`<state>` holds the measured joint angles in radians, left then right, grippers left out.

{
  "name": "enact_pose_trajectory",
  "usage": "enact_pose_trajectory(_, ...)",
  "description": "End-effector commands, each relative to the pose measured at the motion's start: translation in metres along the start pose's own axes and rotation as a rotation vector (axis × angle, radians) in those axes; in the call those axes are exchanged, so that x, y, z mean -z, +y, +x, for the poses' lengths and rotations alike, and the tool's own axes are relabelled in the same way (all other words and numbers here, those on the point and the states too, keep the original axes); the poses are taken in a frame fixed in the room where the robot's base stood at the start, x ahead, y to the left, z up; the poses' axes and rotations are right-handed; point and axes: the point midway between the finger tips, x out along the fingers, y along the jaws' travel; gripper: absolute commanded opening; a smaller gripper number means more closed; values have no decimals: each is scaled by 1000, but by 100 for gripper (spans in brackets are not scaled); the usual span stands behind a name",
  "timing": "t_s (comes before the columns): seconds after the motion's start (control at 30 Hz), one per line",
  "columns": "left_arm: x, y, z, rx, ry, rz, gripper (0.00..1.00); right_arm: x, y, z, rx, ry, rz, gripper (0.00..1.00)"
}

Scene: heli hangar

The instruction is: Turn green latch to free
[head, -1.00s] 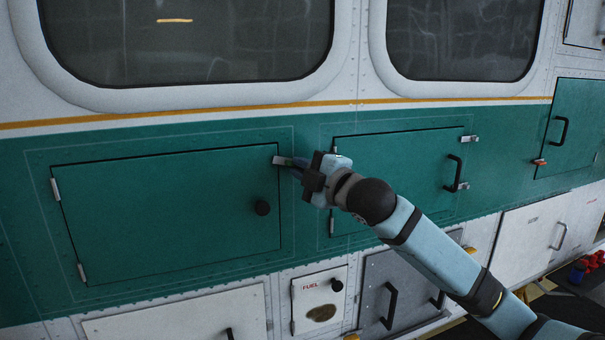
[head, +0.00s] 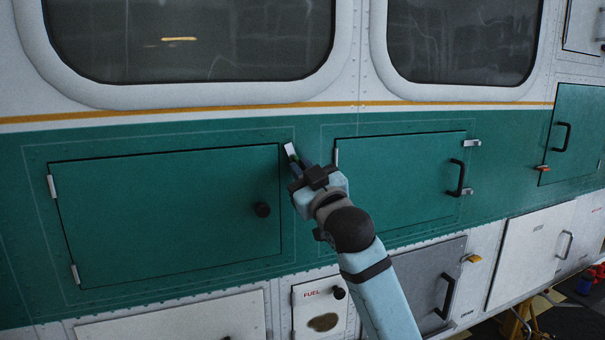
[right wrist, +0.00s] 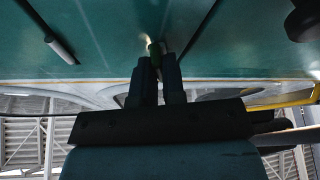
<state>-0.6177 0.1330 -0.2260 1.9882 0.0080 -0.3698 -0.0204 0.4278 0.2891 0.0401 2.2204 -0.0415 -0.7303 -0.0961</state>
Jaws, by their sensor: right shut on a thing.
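The latch (head: 290,149), a small pale plate with a green part at my fingertips, sits at the upper right corner of the large left green door (head: 165,215). It stands steeply, leaning a little left. My right gripper (head: 297,163) is shut on it from the lower right. In the right wrist view, the two dark fingers (right wrist: 158,76) close around a small green piece (right wrist: 153,47) against the green panel. The fingers hide part of the latch. My left gripper is not in view.
A second green door (head: 400,185) with a black handle (head: 457,178) is to the right of my gripper. Below are a white fuel flap (head: 320,308) and a grey panel (head: 425,285). Windows (head: 190,40) are above. The panel surface left of the gripper is clear.

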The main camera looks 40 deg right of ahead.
Motion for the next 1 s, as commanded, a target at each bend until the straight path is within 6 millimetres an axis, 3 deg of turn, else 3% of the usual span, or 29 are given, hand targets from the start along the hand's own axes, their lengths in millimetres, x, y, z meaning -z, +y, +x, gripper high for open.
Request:
enact_pose_trajectory(0.5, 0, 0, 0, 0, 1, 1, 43, -1, -4, 0, -119, -4, 298, 0)
enact_pose_trajectory(1.0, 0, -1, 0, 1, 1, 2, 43, -2, -4, 0, -139, -5, 342, 0)
